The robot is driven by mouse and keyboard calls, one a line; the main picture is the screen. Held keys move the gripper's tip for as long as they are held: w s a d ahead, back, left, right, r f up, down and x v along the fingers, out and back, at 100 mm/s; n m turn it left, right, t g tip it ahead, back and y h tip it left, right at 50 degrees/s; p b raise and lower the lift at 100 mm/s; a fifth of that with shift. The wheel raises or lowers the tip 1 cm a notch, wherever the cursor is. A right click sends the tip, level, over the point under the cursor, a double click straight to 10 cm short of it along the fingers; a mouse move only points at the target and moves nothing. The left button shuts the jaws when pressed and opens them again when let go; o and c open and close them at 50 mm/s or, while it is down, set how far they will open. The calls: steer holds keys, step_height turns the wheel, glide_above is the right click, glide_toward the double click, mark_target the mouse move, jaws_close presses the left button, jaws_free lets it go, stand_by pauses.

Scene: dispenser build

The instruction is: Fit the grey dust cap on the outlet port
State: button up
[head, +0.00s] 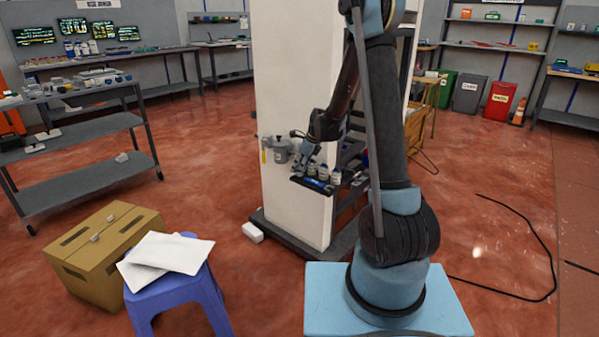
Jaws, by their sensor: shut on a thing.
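My gripper (304,155) hangs at the front of the tall white column (288,100), pointing down and to the left. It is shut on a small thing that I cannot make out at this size. A grey pot-like unit (282,152) is mounted on the column just left of my gripper. I cannot tell the outlet port or the grey dust cap apart from the parts around my fingers. A dark shelf (302,184) with several small white bottles (322,174) sits just below and to the right of my gripper.
A blue stool (180,288) with white sheets (168,252) and a cardboard box (106,240) stand at the front left. A white block (253,232) lies by the column's dark base. A grey shelf cart (85,122) is at left. A black cable (540,240) crosses the floor at right.

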steer(key=shift+f, duration=0.65)
steer(key=shift+f, duration=0.15)
steer(key=o, duration=0.7)
